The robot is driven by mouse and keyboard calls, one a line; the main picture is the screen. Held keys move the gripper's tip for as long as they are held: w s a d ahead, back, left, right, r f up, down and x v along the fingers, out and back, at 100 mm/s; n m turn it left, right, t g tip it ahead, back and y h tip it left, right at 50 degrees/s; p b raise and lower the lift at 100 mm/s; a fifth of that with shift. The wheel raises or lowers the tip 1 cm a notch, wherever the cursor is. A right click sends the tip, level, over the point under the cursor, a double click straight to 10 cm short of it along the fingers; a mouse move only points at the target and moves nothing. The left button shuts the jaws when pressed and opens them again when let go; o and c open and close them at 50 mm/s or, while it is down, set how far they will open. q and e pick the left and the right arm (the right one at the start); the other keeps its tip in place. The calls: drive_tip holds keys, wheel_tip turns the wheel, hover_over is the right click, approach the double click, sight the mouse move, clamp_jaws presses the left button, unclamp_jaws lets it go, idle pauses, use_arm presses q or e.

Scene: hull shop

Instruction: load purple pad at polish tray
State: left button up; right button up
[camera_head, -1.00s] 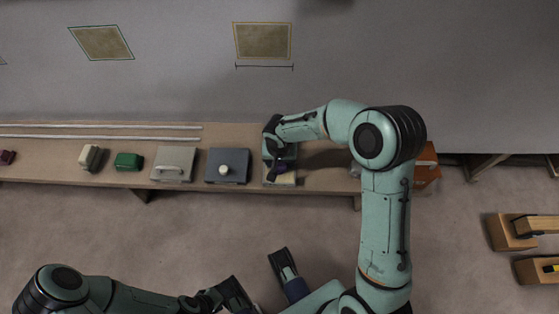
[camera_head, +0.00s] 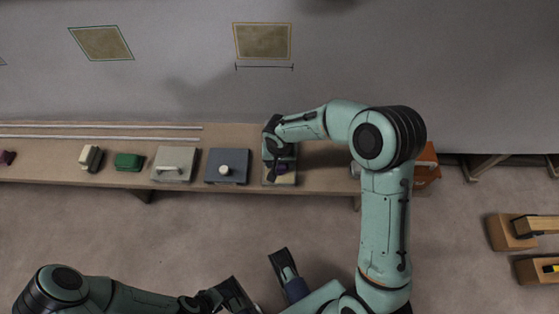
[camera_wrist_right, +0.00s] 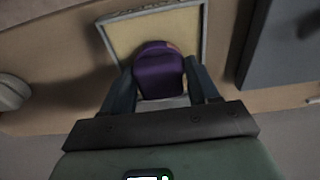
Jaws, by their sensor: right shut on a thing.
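The purple pad (camera_wrist_right: 158,76) is between the fingers of my right gripper (camera_wrist_right: 160,90), which is shut on it. In the head view the right gripper (camera_head: 279,172) is over the shelf, and the pad shows only as a small dark purple patch. The polish tray (camera_wrist_right: 204,28), cream inside with a grey rim, lies under and behind the pad in the wrist view. The pad overlaps the tray's interior; I cannot tell whether it touches the bottom. My left gripper (camera_head: 232,296) is low in the head view, partly cut off, with its jaw state unclear.
Left of the tray on the shelf (camera_head: 60,173) are a dark grey plate with a white knob (camera_head: 225,168), a grey block with a handle (camera_head: 173,165), a green block (camera_head: 129,162) and a cream block (camera_head: 90,157). An orange-brown box (camera_head: 427,165) is at the right end.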

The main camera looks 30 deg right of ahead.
drive_tip(key=shift+w+r+p, duration=0.1)
drive_tip(key=shift+r+p, duration=0.35)
drive_tip(key=shift+r, duration=0.45)
drive_tip(key=shift+r+p, duration=1.5)
drive_tip(key=shift+r, duration=1)
